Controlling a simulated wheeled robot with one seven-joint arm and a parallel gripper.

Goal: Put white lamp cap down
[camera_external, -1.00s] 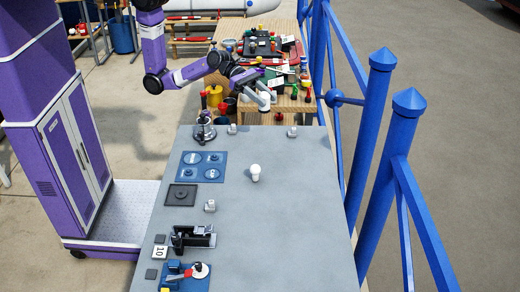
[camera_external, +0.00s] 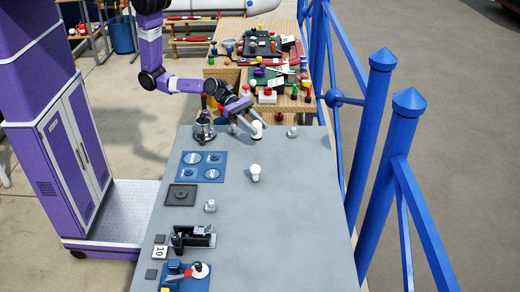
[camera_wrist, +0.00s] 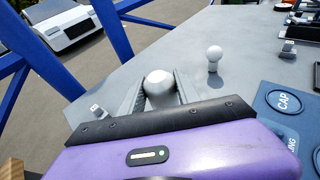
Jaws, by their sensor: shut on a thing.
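The white lamp cap (camera_wrist: 159,82) is a round white piece between the two grey fingers of my gripper (camera_wrist: 162,100) in the wrist view. In the external view, my gripper (camera_external: 253,125) is shut on the white cap (camera_external: 257,131) over the far end of the grey table (camera_external: 290,210). I cannot tell whether the cap touches the tabletop. Its lower part is hidden by the fingers in the wrist view.
Another white bulb-shaped piece (camera_external: 255,173) stands upright on the table; it also shows in the wrist view (camera_wrist: 214,57). A blue panel (camera_external: 202,167) marked CAP lies at left. A small metal block (camera_external: 292,132) sits right of my gripper. The table's right side is clear.

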